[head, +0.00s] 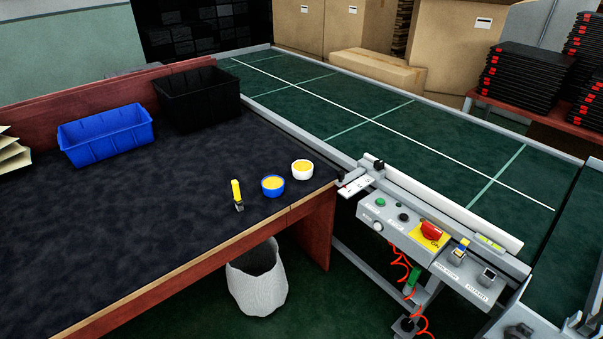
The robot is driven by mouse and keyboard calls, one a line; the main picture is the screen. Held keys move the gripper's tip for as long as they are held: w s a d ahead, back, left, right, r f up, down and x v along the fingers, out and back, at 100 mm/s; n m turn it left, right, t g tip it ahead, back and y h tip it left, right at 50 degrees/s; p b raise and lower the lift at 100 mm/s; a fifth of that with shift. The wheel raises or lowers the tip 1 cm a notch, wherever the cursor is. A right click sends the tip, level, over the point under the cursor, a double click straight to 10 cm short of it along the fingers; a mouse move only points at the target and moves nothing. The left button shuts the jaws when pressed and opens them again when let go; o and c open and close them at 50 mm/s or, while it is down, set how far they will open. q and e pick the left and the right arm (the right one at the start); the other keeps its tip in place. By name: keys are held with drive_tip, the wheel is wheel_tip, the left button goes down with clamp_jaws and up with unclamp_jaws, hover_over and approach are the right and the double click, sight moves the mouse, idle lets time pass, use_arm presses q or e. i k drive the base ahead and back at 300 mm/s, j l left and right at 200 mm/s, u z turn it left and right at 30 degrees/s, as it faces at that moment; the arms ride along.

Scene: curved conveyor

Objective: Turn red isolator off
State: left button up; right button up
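The red isolator (431,230) is a rotary knob on a yellow plate, on the grey control panel (400,222) at the right, along the conveyor's near edge. Small lettering on the yellow plate below the knob seems to read "ON". The knob is in plain sight with nothing covering it. Its exact turn angle is hard to make out. Neither of my grippers shows in the head view.
A green button (380,202), other switches and orange coiled cables are near the isolator. The conveyor (350,110) is empty. The dark table (140,215) holds a blue bin (105,135), a black bin (198,97) and two small tubs. A white waste bin (258,285) stands below.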

sight(431, 232)
drive_tip(key=i+l, duration=0.1)
drive_tip(key=i+z, duration=0.15)
drive_tip(key=z, duration=0.25)
drive_tip(key=i+l+z, duration=0.1)
drive_tip(key=z, duration=0.3)
drive_tip(key=i, duration=0.1)
